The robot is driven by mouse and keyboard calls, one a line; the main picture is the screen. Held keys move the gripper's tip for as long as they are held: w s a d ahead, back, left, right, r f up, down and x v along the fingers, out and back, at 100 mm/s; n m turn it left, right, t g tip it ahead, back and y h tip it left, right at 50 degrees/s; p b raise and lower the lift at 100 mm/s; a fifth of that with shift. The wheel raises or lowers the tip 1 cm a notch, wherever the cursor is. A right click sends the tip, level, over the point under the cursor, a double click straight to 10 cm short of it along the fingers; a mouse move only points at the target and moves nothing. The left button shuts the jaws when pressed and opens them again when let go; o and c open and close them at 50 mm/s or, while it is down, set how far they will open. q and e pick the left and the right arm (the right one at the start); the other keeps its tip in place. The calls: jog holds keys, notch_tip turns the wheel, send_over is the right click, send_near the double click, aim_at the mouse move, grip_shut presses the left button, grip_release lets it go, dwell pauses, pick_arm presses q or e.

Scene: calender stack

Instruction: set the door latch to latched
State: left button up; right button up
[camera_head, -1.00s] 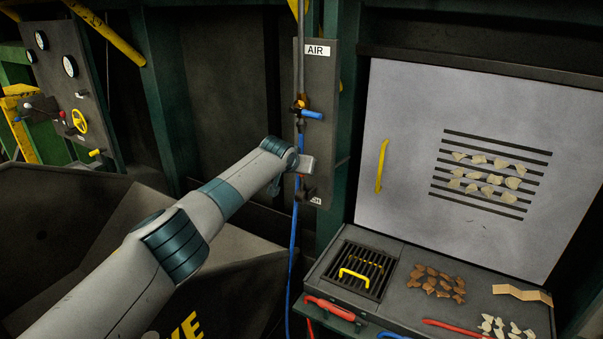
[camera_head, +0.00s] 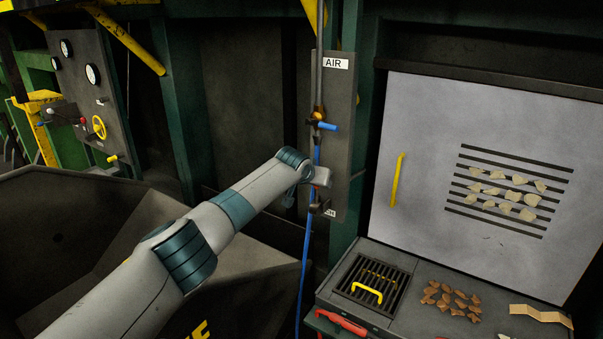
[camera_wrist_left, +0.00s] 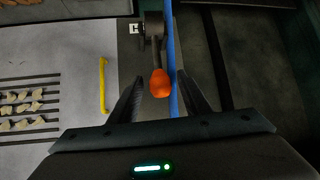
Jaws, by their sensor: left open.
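A dark lever with an orange knob (camera_wrist_left: 160,83) shows in the left wrist view. It hangs from a dark pivot (camera_wrist_left: 153,25) on the grey panel, beside a partly cut-off label. It appears to be the door latch. My left gripper (camera_wrist_left: 161,78) is open, its two dark fingers on either side of the knob with gaps to it. In the head view my left arm (camera_head: 235,205) reaches to the lower part of the panel (camera_head: 340,110); its wrist hides most of the latch and the fingers. My right gripper is out of view.
A blue hose (camera_head: 303,260) runs down the panel and passes close to the knob. A blue-handled valve (camera_head: 328,126) sits above, under the AIR label (camera_head: 335,63). A pale door (camera_head: 430,120) with a yellow handle (camera_head: 397,180) stands right, above a bench with a grate (camera_head: 372,284).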

pick_arm(q)
jog(key=b+v, duration=0.5)
jog(key=v, duration=1.2)
jog(key=shift+a, duration=0.2)
jog(key=shift+w+f, duration=0.1)
